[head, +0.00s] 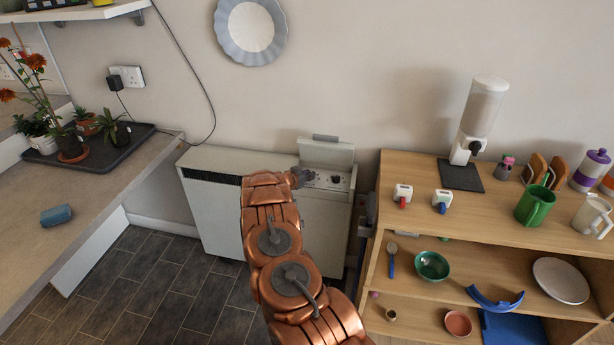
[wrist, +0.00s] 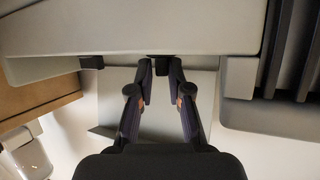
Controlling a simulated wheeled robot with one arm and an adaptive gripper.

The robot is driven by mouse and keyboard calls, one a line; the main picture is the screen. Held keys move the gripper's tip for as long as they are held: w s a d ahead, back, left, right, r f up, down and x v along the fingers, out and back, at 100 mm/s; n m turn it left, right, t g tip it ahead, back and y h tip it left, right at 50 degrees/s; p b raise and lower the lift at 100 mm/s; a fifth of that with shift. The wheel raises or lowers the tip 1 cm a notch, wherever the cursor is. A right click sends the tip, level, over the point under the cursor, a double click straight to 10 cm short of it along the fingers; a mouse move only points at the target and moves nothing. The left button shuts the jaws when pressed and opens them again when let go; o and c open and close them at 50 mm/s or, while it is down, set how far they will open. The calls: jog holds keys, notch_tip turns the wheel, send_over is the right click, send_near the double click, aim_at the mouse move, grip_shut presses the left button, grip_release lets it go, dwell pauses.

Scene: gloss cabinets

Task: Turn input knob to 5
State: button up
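The white heater (head: 225,200) stands against the wall with its small lid (head: 326,153) raised. Under the lid is a control panel with two dark knobs; the right knob (head: 336,180) is in plain sight, and it also shows in the wrist view (wrist: 92,62). My gripper (head: 302,177) is at the panel's left side. In the wrist view, its fingertips (wrist: 160,68) are on either side of the left knob (wrist: 159,64), with little or no gap. I cannot tell whether they press on it. The labels, numbers and knob pointers are too small to read.
A wooden shelf unit (head: 480,225) stands close on the heater's right, holding a dispenser (head: 480,120), mugs and bowls. A counter (head: 90,215) with a plant tray (head: 90,150) is on the left. The heater's dark grille (head: 212,176) lies left of my gripper.

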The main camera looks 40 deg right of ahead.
jog(key=o, duration=0.3)
jog(key=shift+s+d, duration=0.2)
jog(key=shift+o, duration=0.4)
jog(key=shift+w+a, duration=0.15)
jog(key=shift+a, duration=0.1)
jog(key=v, duration=1.1)
jog(key=shift+a+r, duration=0.2)
jog(key=shift+a, duration=0.15)
